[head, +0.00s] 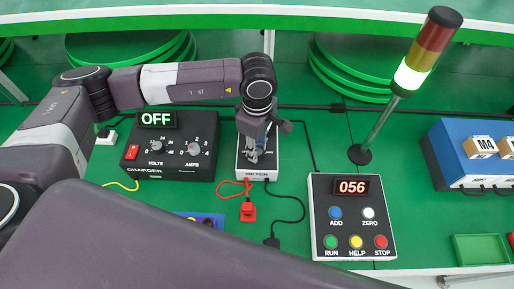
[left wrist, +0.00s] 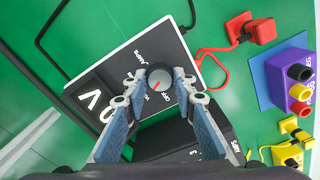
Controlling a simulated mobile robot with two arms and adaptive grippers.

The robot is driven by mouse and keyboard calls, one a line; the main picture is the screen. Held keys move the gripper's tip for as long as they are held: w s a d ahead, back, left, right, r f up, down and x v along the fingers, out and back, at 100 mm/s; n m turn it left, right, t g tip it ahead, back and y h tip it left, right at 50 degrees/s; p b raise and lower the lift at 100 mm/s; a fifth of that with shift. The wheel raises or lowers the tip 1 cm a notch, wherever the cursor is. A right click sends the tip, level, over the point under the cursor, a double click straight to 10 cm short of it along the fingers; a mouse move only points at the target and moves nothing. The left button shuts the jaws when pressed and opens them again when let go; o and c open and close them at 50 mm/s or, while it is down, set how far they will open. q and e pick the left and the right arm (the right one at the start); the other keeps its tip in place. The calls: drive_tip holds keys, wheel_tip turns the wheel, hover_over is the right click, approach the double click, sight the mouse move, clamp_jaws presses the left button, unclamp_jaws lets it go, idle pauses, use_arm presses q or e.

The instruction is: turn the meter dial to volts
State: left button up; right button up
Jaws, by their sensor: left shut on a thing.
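The meter (head: 243,171) is a small white-edged box with a black face in the middle of the green table. Its round grey dial (left wrist: 160,78) shows in the left wrist view with a red pointer mark on its lower left side, toward the partly hidden VO... label. The OFF label is below the dial, and another label reading AMPS is at its upper left. My left gripper (left wrist: 160,84) comes down from above and is shut on the dial, one finger on each side. It also shows in the head view (head: 258,155), covering most of the meter's face. My right gripper is not in view.
The black charger (head: 170,172) reading OFF stands just left of the meter. A button box (head: 352,250) reading 056 is at the right, with a lit signal tower (head: 415,70) behind it. Red and black leads with a red plug (head: 248,212) lie in front of the meter.

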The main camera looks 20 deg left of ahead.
use_arm(q)
drive_tip(key=o, duration=1.2)
drive_tip(key=shift+c, duration=0.2)
wheel_tip(320, 180, up, 12)
